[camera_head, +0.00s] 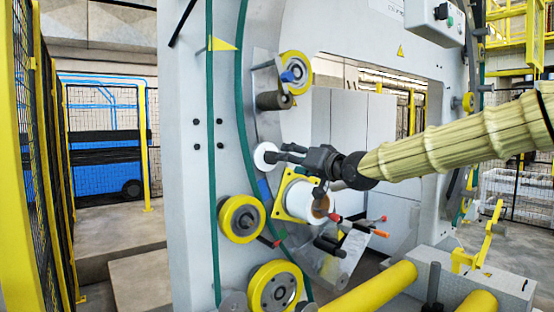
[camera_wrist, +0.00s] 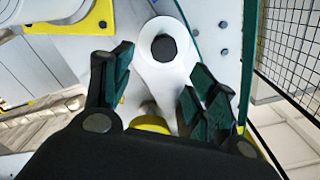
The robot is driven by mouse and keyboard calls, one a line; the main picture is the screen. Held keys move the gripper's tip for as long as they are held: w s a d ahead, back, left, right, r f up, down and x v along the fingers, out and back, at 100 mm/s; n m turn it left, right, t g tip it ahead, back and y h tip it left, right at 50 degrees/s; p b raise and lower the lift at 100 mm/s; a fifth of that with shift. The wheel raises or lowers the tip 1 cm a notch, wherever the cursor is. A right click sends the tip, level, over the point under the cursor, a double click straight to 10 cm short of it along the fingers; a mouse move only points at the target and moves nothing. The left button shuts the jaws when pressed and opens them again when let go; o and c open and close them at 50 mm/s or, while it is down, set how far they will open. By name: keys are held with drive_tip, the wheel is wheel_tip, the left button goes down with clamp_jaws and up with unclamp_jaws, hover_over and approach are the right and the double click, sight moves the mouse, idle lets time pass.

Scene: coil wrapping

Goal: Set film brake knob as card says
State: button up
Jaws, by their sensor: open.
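My gripper (camera_head: 281,153) reaches in from the right and is open beside a white round part (camera_head: 264,158) on the ring's inner side. In the wrist view, this white round part (camera_wrist: 178,70) has a dark centre and lies beyond and between the two green-padded fingers (camera_wrist: 160,80). I see no contact or grasp. I cannot tell if this part is the film brake knob. A white film roll (camera_head: 298,200) on a yellow plate sits just below my gripper. No readable card shows.
Yellow-rimmed rollers (camera_head: 241,218) and a dark roller (camera_head: 274,100) line the ring (camera_head: 228,150). Red- and black-tipped handles (camera_head: 378,232) stick out below the film roll. Yellow cylinders (camera_head: 370,290) lie at the bottom. Mesh fencing (camera_wrist: 288,50) stands at the right in the wrist view.

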sight(274, 157)
drive_tip(key=x, duration=0.3)
drive_tip(key=p+x, duration=0.1)
drive_tip(key=x, duration=0.2)
drive_tip(key=f+p+x, duration=0.1)
drive_tip(key=x, duration=0.2)
drive_tip(key=shift+d, duration=0.15)
drive_tip(key=shift+r, duration=0.25)
drive_tip(key=shift+s+a+r+p, duration=0.15)
drive_tip(key=shift+s+r, duration=0.1)
drive_tip(key=shift+s, duration=0.2)
drive_tip(key=shift+s+a+r+p, duration=0.15)
drive_tip(key=shift+s+r, duration=0.1)
drive_tip(key=shift+s, duration=0.2)
drive_tip(key=shift+w+f, duration=0.65)
drive_tip(key=shift+w, duration=0.2)
drive_tip(key=c, duration=0.3)
drive_tip(key=shift+r, duration=0.1)
drive_tip(key=c, duration=0.3)
drive_tip(key=shift+s+r, duration=0.2)
drive_tip(key=shift+s, duration=0.1)
drive_tip(key=c, duration=0.3)
drive_tip(key=shift+c, duration=0.7)
